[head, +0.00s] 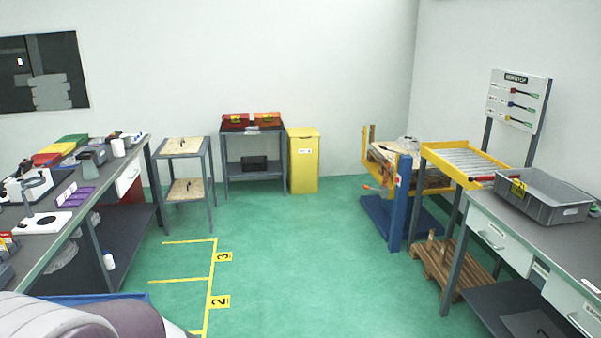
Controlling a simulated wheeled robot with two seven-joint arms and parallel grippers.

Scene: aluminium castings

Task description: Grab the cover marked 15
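I cannot make out any cover marked 15 in the head view. A grey crate (545,201) on the right workbench has a yellow tag, too small to read. Its inside looks mostly empty from here. A red bin (234,121) and an orange bin (267,118) on the back table also carry small yellow tags that I cannot read. Neither of my grippers is in view.
Workbenches stand left (50,247) and right (520,233). A yellow roller rack (466,160), a blue lift (402,205) and a wooden pallet (440,262) line the right. A yellow cabinet (303,161) stands at the back. The green floor (300,265) between is clear.

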